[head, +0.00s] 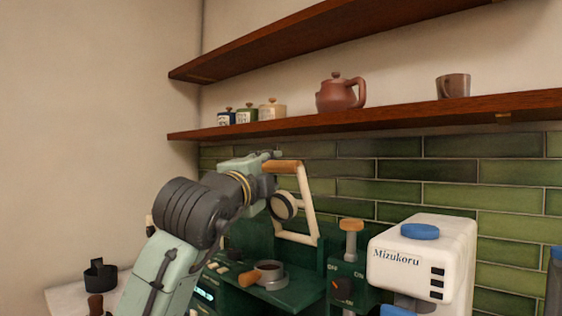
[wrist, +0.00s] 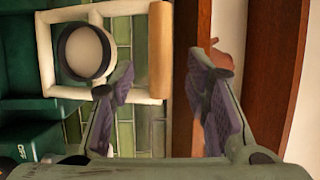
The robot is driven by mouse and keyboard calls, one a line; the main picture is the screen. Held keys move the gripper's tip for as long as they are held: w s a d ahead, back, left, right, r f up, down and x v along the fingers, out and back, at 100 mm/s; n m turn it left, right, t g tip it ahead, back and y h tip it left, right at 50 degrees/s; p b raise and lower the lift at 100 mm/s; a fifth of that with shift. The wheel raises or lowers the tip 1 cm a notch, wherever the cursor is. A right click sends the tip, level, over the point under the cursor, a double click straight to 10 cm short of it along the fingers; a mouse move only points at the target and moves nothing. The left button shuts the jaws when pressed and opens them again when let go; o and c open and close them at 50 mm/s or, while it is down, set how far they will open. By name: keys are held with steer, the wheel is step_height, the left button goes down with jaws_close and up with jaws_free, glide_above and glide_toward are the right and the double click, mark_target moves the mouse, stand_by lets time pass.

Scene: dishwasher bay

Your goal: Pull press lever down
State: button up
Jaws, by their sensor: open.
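The press lever is a cream frame (head: 308,205) with a wooden handle bar (head: 284,167) across its top, standing raised on the dark green machine (head: 310,289). In the wrist view the wooden bar (wrist: 160,50) and part of the cream frame (wrist: 47,72) show, with a round dark-rimmed piece inside the frame. My gripper (wrist: 163,80) is open and empty. Its two purple-padded fingers lie on either side of the bar in that view, with gaps on both sides. In the head view my gripper (head: 274,169) is at the bar's left end; contact cannot be told.
A cup with a wooden handle (head: 270,272) sits on the machine's tray. A white Mizukoru dispenser (head: 405,275) stands to the right. The wooden shelf (head: 390,116) above holds a teapot (head: 335,96), a mug (head: 453,86) and small canisters (head: 246,114). Green tiles line the back wall.

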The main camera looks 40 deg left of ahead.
mark_target(278, 168)
steer(key=p+x, duration=0.2)
steer(key=x, duration=0.4)
steer(key=shift+w+a, duration=0.1)
steer(key=shift+w, duration=0.2)
jaws_close()
stand_by(0.5)
